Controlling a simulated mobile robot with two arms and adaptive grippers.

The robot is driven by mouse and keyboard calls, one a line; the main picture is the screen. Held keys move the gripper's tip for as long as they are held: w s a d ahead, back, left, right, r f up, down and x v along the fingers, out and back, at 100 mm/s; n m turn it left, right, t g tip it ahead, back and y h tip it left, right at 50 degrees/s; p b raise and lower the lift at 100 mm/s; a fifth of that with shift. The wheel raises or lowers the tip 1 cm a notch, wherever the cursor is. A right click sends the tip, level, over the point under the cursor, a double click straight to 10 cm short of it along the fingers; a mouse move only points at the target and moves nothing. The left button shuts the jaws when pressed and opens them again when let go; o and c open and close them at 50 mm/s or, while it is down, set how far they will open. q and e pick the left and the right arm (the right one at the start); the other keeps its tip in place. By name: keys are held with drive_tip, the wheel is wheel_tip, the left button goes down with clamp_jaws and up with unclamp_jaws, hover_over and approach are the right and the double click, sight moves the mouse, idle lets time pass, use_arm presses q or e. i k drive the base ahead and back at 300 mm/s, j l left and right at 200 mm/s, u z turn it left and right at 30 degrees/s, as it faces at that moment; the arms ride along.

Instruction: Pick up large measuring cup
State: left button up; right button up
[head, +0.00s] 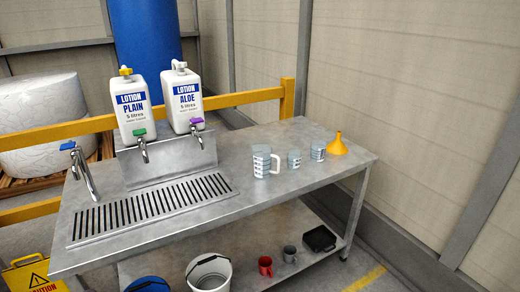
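The large measuring cup (262,161) stands upright on the metal table, right of the drain grate. It is a clear jug with dark markings and a white handle on its right side. Two smaller measuring cups stand to its right, one in the middle (294,159) and one farther right (318,150). Neither of my grippers shows in the head view.
A yellow funnel (337,145) stands near the table's (225,205) right end. Two lotion containers, plain (132,104) and aloe (182,97), stand behind the drain grate (150,209). A tap (82,170) rises at left. The table front is clear. Buckets and mugs sit below.

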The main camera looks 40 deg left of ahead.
sight(318, 152)
drive_tip(key=u, duration=0.85)
drive_tip(key=i+j+u, duration=0.15)
drive_tip(key=i+u, duration=0.15)
drive_tip(key=i, duration=0.45)
